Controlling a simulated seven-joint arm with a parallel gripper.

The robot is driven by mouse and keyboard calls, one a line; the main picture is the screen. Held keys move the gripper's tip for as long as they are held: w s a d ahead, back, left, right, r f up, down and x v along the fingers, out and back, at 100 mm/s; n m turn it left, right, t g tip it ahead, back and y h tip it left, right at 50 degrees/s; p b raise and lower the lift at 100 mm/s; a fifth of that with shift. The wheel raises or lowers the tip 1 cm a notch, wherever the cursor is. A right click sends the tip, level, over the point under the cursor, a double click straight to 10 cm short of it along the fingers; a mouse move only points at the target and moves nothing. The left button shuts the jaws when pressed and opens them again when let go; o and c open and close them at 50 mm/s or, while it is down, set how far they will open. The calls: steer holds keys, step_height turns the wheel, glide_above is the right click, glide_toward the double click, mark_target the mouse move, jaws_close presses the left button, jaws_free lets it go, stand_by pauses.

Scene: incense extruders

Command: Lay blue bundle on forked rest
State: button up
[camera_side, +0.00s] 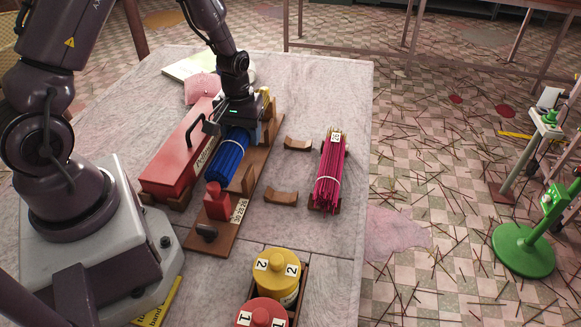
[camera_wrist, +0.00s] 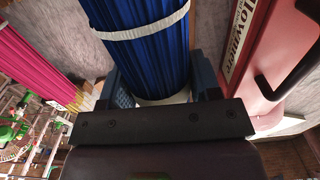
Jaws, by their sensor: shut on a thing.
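The blue bundle (camera_side: 230,154), tied with a white band, lies lengthwise over a wooden board, beside the long red box. My gripper (camera_side: 239,122) is at the bundle's far end, shut on it from above. In the wrist view the blue bundle (camera_wrist: 140,40) runs between the two fingers of my gripper (camera_wrist: 160,85). I cannot tell whether the bundle touches the board. Two curved wooden rests stand empty on the table to the right, a far one (camera_side: 298,144) and a near one (camera_side: 281,197).
A magenta bundle (camera_side: 329,172) lies right of the empty rests. The red box (camera_side: 182,152) with a black handle is on the left. Yellow (camera_side: 277,270) and red (camera_side: 262,313) numbered containers are in front.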

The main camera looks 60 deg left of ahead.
steer(key=w+d, duration=0.3)
steer(key=w, duration=0.1)
steer(key=w+d, duration=0.3)
steer(key=d, duration=0.1)
steer(key=shift+w+d, duration=0.2)
steer(key=shift+w, duration=0.2)
steer(key=shift+w+d+f, duration=0.1)
steer(key=shift+d+f, duration=0.05)
steer(key=shift+f, duration=2.6)
steer(key=o, duration=1)
steer(key=shift+c, duration=0.2)
steer(key=shift+r, duration=0.1)
